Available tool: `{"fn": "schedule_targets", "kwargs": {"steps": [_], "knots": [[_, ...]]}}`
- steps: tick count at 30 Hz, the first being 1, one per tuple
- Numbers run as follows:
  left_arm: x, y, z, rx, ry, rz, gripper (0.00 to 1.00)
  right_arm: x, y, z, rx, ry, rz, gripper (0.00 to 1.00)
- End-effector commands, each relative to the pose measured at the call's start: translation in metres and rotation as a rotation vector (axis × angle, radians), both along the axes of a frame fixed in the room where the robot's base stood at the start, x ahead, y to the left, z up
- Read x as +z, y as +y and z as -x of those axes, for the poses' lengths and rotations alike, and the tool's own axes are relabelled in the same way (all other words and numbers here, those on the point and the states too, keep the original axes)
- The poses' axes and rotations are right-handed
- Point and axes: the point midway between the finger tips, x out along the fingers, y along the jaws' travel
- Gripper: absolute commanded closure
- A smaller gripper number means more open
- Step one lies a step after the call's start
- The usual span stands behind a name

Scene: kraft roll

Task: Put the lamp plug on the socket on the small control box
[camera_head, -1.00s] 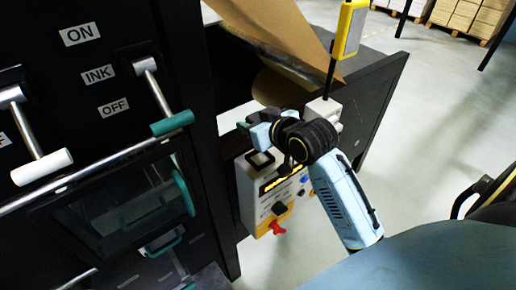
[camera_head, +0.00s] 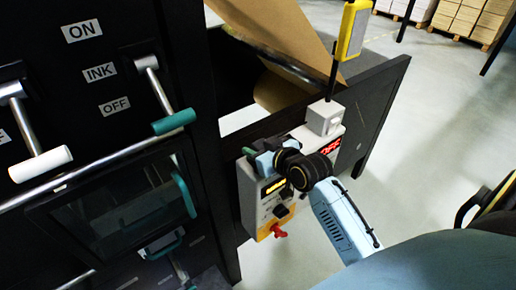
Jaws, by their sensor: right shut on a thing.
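The small control box (camera_head: 249,202) is pale, with a yellow lower edge, knobs and a red part at its bottom, and hangs on the black machine. My right gripper (camera_head: 260,157) is at its upper left part, shut on a small dark piece that looks like the lamp plug (camera_head: 249,152). The plug is mostly hidden by the fingers. The gripper covers the area of the black square socket, so I cannot tell whether plug and socket touch. My left gripper is not in view.
A yellow lamp (camera_head: 352,30) on a black stem rises from a white block (camera_head: 324,117) behind the box's right end. A red lit display (camera_head: 330,146) shows beside my wrist. Kraft paper (camera_head: 270,30) slopes above. Lever handles (camera_head: 174,122) stand out at left.

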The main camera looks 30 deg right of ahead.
Motion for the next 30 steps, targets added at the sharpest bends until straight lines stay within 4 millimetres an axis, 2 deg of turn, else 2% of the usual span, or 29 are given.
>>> {"fn": "schedule_targets", "kwargs": {"steps": [4, 5, 10, 20, 26, 30], "knots": [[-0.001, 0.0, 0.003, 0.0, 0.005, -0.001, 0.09, -0.003, 0.0, 0.0, 0.0, 0.0, 0.0, 0.86], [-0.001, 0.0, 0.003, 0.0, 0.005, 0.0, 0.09, -0.003, 0.0, 0.0, 0.0, 0.0, 0.0, 0.61], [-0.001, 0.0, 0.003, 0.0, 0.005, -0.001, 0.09, -0.003, 0.0, 0.0, 0.0, 0.0, 0.0, 0.4], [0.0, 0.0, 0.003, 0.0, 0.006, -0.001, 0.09, 0.001, 0.0, 0.0, -0.001, -0.001, 0.0, 0.4], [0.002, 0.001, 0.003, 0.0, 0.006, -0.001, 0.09, 0.011, -0.002, 0.026, 0.0, 0.001, 0.003, 0.4], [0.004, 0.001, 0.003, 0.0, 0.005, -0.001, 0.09, 0.023, -0.005, 0.056, 0.0, 0.003, 0.003, 0.4]]}}
